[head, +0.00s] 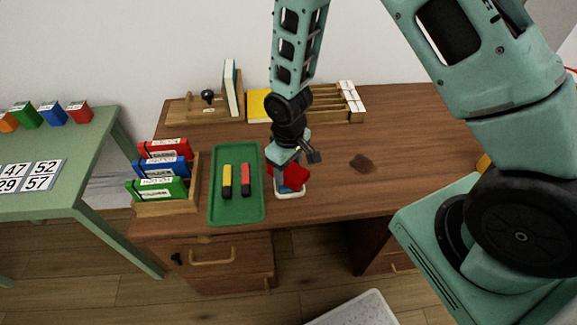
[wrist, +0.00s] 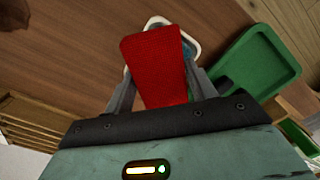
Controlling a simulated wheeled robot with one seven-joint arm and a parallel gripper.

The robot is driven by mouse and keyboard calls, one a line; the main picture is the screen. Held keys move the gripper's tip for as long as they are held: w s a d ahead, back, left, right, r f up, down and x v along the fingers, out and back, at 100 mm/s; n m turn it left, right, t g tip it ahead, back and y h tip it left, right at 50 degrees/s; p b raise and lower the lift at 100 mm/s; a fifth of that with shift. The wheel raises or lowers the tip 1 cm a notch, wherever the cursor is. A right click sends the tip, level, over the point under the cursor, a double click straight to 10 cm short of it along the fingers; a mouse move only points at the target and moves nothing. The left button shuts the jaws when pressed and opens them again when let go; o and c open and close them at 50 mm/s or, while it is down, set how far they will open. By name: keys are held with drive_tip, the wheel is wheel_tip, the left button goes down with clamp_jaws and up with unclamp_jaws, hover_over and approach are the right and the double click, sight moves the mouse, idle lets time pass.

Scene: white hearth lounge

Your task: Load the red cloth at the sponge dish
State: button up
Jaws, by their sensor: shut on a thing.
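My gripper (head: 290,168) is shut on the red cloth (wrist: 155,62), a flat red piece held between the two fingers in the wrist view. The cloth also shows in the head view (head: 297,176), at the fingertips. A white-rimmed dish (head: 290,195) is on the brown desk directly below the cloth. In the wrist view its rim (wrist: 158,20) shows past the far end of the cloth, with a bit of blue inside. The cloth hides most of the dish. I cannot tell whether the cloth touches it.
A green tray (head: 214,208) with a yellow-and-black and a red-and-black item lies just left of the dish. A wooden rack (head: 168,208) holds red, blue and green binders. Wooden organisers (head: 356,117) line the back. The desk's right side is mostly clear around a dark patch (head: 363,163).

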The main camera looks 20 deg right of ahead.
sight(288, 168)
drive_tip(key=shift+f, duration=0.5)
idle(1.2)
drive_tip(key=shift+r+p, duration=2.6)
drive_tip(key=shift+r, duration=1)
